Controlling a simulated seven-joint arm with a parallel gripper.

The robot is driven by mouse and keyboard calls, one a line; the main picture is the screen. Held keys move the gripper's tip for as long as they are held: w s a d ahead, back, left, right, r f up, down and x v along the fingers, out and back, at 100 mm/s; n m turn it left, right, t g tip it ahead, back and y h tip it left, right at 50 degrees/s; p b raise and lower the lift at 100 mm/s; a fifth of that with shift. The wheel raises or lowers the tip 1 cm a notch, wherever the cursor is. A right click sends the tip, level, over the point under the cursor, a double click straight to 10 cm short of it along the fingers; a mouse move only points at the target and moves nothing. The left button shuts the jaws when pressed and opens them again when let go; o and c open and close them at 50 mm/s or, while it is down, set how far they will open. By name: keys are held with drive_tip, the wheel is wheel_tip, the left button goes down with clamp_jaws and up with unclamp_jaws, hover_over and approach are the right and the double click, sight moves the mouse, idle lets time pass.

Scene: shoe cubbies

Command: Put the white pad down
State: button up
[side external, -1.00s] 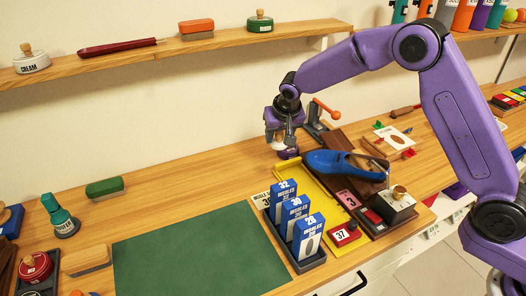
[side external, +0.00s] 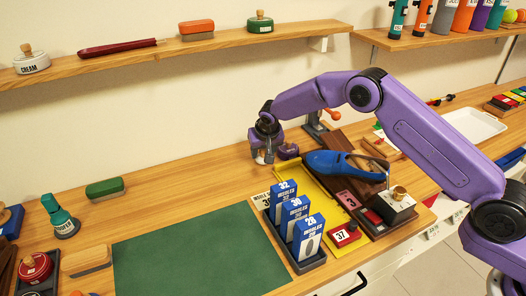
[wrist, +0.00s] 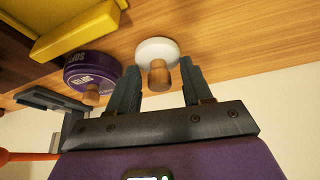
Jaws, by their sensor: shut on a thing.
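The white pad (wrist: 156,50) is a round white disc with a wooden knob, seen in the wrist view between the fingers of my gripper (wrist: 159,85). The fingers are shut on its knob. In the side view my gripper (side external: 264,150) points down over the bench at the back, and the white pad (side external: 261,158) shows small beneath it. The pad is at or just above the wood; I cannot tell whether it touches. A purple tin (wrist: 88,70) with a wooden knob stands beside the pad, apart from it, and also shows in the side view (side external: 288,152).
A rack of blue boxes (side external: 296,222) stands in front. The bench left of my gripper is clear up to a green brush (side external: 105,188). A shelf runs above.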

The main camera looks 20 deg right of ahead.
drive_tip(key=shift+f, duration=0.4)
drive_tip(key=o, duration=1)
drive_tip(key=shift+r, duration=0.15)
drive_tip(key=v, duration=1.2)
drive_tip(key=shift+s, duration=0.1)
